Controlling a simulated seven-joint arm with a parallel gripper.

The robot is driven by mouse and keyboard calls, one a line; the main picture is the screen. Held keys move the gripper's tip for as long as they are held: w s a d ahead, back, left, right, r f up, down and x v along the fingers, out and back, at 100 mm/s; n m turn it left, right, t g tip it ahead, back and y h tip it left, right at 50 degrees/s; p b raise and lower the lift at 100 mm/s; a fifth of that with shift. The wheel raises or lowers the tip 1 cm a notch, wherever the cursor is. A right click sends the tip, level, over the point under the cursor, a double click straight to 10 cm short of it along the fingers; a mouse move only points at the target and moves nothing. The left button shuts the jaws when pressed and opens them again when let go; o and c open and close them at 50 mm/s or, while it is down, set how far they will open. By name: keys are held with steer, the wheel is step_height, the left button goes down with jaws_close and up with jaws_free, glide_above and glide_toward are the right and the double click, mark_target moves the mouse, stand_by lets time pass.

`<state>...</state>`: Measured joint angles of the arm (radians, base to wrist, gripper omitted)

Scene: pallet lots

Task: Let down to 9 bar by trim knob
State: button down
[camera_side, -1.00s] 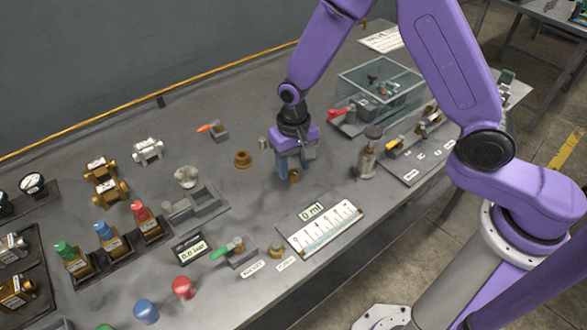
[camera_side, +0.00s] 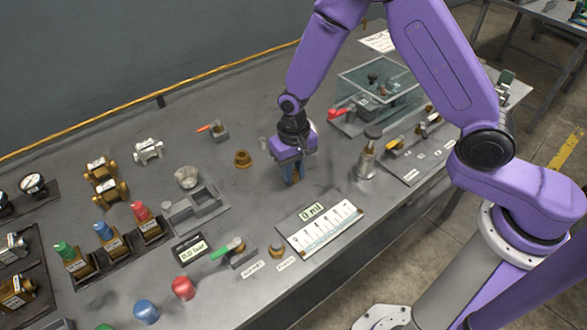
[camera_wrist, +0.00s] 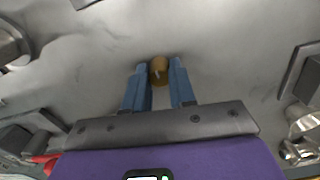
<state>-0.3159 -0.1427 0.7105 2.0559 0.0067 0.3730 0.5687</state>
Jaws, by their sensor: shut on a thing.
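My gripper (camera_side: 291,180) is low over the bench, its blue fingers pointing down. It is shut on a small brass knob (camera_wrist: 159,65), which shows between the fingertips in the wrist view with a pale mark on it. In the side view the fingers mostly hide the knob. Whether this is the trim knob cannot be read from a label. A small display (camera_side: 191,253) at the lower left of the gripper reads 0.0 bar.
A white scale plate (camera_side: 320,229) with a 0 ml display lies in front of my gripper. A green-handled valve (camera_side: 233,250) is to its left. A metal cylinder (camera_side: 366,162) and a clear box (camera_side: 380,88) stand to the right.

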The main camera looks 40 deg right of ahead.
mark_target(294, 172)
steer(key=n, duration=0.3)
steer(key=shift+n, duration=0.3)
steer(key=c, duration=0.9)
jaws_free()
steer(key=shift+r, duration=0.1)
step_height(294, 172, up, 17)
steer(key=shift+r, duration=0.15)
steer(key=s+d+n, duration=0.3)
steer(key=s+d, duration=0.1)
steer(key=s, duration=0.4)
steer(key=s+d+n, duration=0.4)
steer(key=s+d, duration=0.1)
steer(key=s, duration=0.4)
steer(key=s+d+r+n, duration=0.1)
steer(key=s+d+n, duration=0.2)
steer(key=s, duration=0.6)
steer(key=shift+s+d+r, duration=0.1)
steer(key=shift+s+d, duration=0.05)
steer(key=shift+d, duration=0.7)
